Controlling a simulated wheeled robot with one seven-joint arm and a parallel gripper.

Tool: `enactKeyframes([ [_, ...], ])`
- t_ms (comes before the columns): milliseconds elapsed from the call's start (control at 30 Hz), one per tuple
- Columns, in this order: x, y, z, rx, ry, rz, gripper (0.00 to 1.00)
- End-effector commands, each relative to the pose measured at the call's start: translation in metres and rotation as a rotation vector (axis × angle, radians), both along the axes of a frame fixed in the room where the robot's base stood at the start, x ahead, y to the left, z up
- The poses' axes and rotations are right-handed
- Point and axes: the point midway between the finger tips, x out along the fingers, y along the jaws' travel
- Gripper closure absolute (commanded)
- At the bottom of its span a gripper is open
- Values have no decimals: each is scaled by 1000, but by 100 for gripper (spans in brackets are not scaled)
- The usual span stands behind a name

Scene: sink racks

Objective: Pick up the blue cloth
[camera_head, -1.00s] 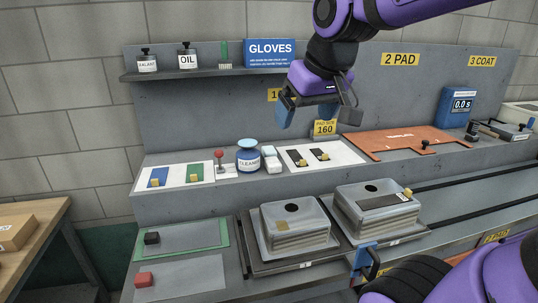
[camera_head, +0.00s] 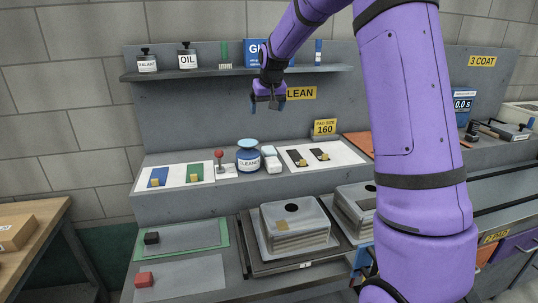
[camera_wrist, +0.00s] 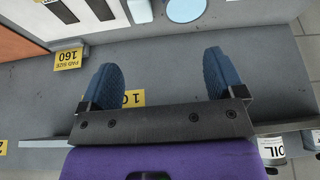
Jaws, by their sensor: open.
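The blue cloth looks to be the narrow blue strip (camera_head: 157,175) with a yellow tab, lying on the left part of a white panel on the raised ledge. A similar green strip (camera_head: 194,173) lies just right of it. My gripper (camera_head: 264,106) is open and empty in front of the back wall, below the shelf, up and to the right of the blue strip and well apart from it. In the wrist view my gripper's two blue fingers (camera_wrist: 160,68) are spread with nothing between them. The blue strip does not show in that view.
A red-knobbed lever (camera_head: 219,157), a blue-lidded cleaner jar (camera_head: 248,157) and a white-and-blue block (camera_head: 271,159) stand right of the white panel. The shelf (camera_head: 175,75) with bottles is above. A grey stacked box (camera_head: 295,225) sits below. My arm hides much of the right side.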

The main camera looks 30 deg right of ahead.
Motion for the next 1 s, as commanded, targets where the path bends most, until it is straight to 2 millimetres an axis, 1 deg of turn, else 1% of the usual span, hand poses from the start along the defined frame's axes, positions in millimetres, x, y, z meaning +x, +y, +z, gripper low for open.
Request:
enactKeyframes([
  [33,16,-10,-18,0,7,-10,12],
  [200,62,-39,-70,2,13,-38,12],
  [300,82,-54,-99,2,16,-51,12],
  [400,96,-65,-123,1,18,-61,12],
  [533,106,-74,-140,1,18,-69,12],
  [767,111,-77,-150,1,18,-71,12],
  [1000,123,-81,-182,1,19,-71,12],
])
